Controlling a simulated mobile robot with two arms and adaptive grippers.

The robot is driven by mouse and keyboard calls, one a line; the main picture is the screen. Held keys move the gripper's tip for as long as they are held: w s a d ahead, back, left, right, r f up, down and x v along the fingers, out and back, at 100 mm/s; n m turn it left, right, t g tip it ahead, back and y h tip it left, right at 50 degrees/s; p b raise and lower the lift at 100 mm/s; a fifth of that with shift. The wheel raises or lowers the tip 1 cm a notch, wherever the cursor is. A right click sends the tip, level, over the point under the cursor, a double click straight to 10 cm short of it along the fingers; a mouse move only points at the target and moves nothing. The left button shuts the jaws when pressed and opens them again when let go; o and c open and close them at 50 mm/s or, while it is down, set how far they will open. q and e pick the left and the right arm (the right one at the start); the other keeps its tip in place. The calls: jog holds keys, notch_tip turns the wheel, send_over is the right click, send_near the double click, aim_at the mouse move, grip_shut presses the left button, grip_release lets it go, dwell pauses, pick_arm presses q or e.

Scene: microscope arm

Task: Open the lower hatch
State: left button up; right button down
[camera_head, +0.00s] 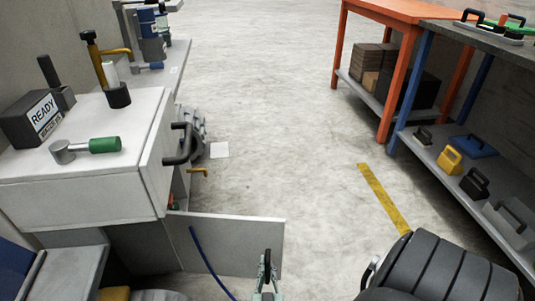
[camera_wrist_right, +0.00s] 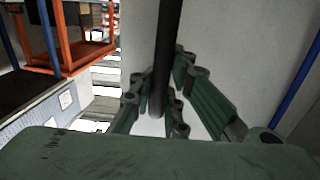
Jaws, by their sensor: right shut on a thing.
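The lower hatch (camera_head: 235,240) is a flat grey panel below the white cabinet. It stands swung outward from the cabinet's front, reaching right over the floor. My right gripper (camera_head: 266,270) is at the panel's free right end, at the bottom of the head view. In the right wrist view, the green fingers of my right gripper (camera_wrist_right: 156,105) close around a dark upright bar handle (camera_wrist_right: 167,50). The pale panel surface (camera_wrist_right: 225,45) fills the space behind it. My left gripper does not show.
Shelving with an orange frame (camera_head: 390,75) and a grey lower shelf (camera_head: 425,150) stands right.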

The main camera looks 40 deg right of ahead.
jog(key=shift+s+d+r, duration=0.1)
jog(key=shift+s+r, duration=0.05)
jog(key=shift+r, duration=0.1)
jog(key=c, duration=1.8)
grip_release()
jog(key=shift+o, duration=0.3)
